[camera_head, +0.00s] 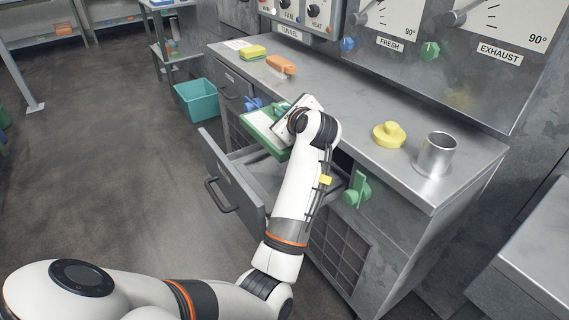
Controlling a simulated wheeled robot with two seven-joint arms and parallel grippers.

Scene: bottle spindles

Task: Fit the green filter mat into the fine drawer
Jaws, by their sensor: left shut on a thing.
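The green filter mat (259,131) is a flat panel held above an open grey drawer (236,184). My left gripper (284,122) is shut on the mat; the wrist partly hides the fingers and the mat's right part. The mat looks tilted and appears apart from the drawer floor. The drawer is pulled out from the cabinet front, with a dark handle on its face. My left forearm hides the drawer's right part, and no label on it can be read. My right gripper is not in view.
On the steel counter (364,113) are a yellow sponge (253,53), an orange object (281,65), a yellow knob-like piece (389,134) and a metal cup (436,155). A green valve handle (357,190) sticks out from the cabinet front. A teal bin (197,101) stands on the floor.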

